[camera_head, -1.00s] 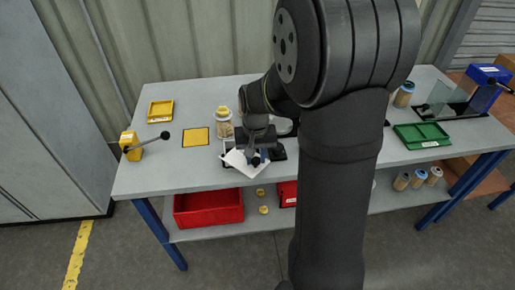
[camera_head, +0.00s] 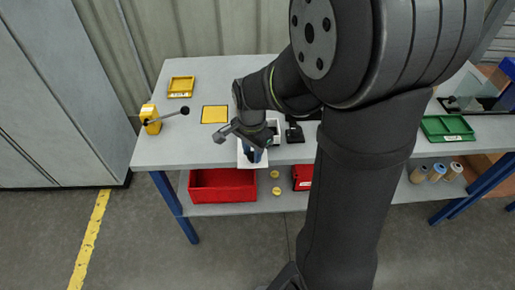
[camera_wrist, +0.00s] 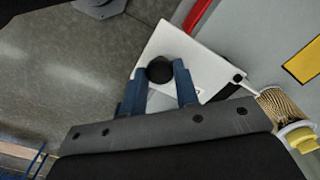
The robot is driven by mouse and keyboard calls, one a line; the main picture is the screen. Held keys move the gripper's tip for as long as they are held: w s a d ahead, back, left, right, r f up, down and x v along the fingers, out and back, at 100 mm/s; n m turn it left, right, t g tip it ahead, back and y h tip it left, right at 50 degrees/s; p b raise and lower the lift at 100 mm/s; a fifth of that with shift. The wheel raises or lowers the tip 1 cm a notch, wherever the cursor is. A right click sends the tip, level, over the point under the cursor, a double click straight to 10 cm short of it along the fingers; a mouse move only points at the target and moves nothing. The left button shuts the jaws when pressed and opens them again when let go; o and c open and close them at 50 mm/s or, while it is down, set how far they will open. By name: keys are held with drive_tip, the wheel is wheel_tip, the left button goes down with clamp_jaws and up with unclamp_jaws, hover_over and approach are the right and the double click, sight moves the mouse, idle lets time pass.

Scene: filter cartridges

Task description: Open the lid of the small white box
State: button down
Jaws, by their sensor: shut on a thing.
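The small white box (camera_head: 273,124) is mostly hidden behind my arm near the table's front edge; only a bit of its pale rim shows. Its white lid (camera_head: 243,157) is a flat plate standing away from the box at the front edge. In the wrist view the lid (camera_wrist: 203,68) shows its face with a round black knob (camera_wrist: 160,69). My gripper (camera_wrist: 160,70) has its two blue fingers on either side of that knob, shut on it. In the head view my gripper (camera_head: 256,155) is at the lid. The lid's hinge cannot be made out clearly.
A yellow mat (camera_head: 214,114), a yellow tray (camera_head: 181,87) and a yellow lever device (camera_head: 151,120) are to the left. A green tray (camera_head: 447,128) is at right. A yellow-capped cartridge (camera_wrist: 285,108) stands near the lid. A red bin (camera_head: 222,186) is below.

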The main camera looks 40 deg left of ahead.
drive_tip(key=shift+s+a, duration=0.15)
drive_tip(key=shift+s, duration=0.05)
idle(0.4)
drive_tip(key=c, duration=1.1)
unclamp_jaws()
wheel_tip(320, 180, up, 17)
drive_tip(key=shift+r, duration=0.2)
wheel_tip(320, 180, down, 18)
drive_tip(key=shift+r, duration=0.25)
